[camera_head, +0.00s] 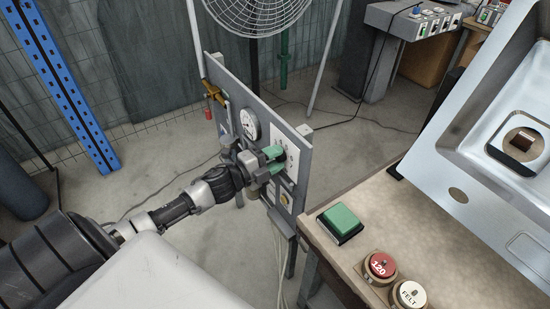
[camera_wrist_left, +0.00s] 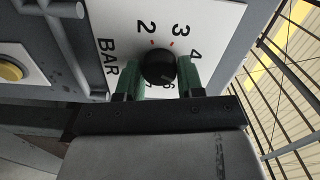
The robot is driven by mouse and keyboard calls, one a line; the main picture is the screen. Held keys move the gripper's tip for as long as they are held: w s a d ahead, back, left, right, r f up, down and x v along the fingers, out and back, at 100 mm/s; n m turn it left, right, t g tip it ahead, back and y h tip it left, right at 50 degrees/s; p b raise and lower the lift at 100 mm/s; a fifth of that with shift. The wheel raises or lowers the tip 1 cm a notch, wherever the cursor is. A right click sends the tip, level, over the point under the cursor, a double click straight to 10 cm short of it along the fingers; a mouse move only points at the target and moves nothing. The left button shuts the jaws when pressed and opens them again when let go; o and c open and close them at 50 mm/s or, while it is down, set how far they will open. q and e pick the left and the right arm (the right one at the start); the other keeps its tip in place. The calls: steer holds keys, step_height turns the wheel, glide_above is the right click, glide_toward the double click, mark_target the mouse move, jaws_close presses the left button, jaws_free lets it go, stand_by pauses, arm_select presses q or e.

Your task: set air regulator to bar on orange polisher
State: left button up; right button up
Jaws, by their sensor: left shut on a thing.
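The air regulator is a black round knob (camera_wrist_left: 159,66) on a white dial plate marked BAR (camera_wrist_left: 108,58), with the numbers 2, 3 and 4 readable around it. In the head view the dial plate (camera_head: 291,150) is on an upright grey panel (camera_head: 310,162). My left gripper (camera_wrist_left: 160,78) has its two green fingers on either side of the knob, shut on it. The left gripper also shows in the head view (camera_head: 273,160), against the panel. The knob's pointer is too dark to read. I see no orange polisher. My right gripper is not in view.
The panel also bears a round gauge (camera_head: 249,124) and a yellow button (camera_wrist_left: 11,71). A bench at the right holds a green pad (camera_head: 341,220), a red 120 disc (camera_head: 380,265), a FELT disc (camera_head: 411,294) and a metal sink (camera_head: 480,140). A fan (camera_head: 255,12) stands behind.

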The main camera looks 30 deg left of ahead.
arm_select(q)
steer(key=o, duration=0.9)
steer(key=v, duration=1.1)
steer(key=shift+b, duration=0.35)
steer(key=shift+w, duration=0.1)
